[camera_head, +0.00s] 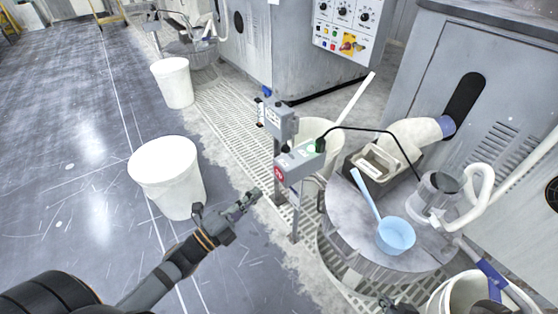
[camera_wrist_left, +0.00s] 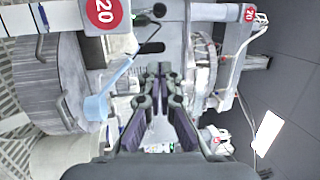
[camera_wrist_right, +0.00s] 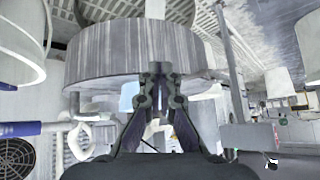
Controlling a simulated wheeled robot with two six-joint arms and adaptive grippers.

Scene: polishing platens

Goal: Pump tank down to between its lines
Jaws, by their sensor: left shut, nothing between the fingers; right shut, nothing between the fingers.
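A grey control box (camera_head: 298,163) with a green button (camera_head: 314,147) and a round red label (camera_head: 279,174) stands on a post. A white round tank (camera_head: 313,128) stands partly hidden behind it; no level lines are readable. Another white tub (camera_head: 462,292) is cut off at the bottom right. My left gripper (camera_head: 252,196) is shut and empty, left of and below the control box, apart from it. It also shows in the left wrist view (camera_wrist_left: 160,68). My right gripper (camera_head: 388,303) is at the bottom edge, mostly cut off; the right wrist view shows it shut and empty (camera_wrist_right: 160,68).
A round grey platen (camera_head: 345,210) carries a blue ladle (camera_head: 395,235), a tray (camera_head: 375,163) and a white-handled jug (camera_head: 440,190). White buckets (camera_head: 172,180) (camera_head: 172,85) stand on the floor at left. A switch panel (camera_head: 345,25) is at the back. The left floor is mostly clear.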

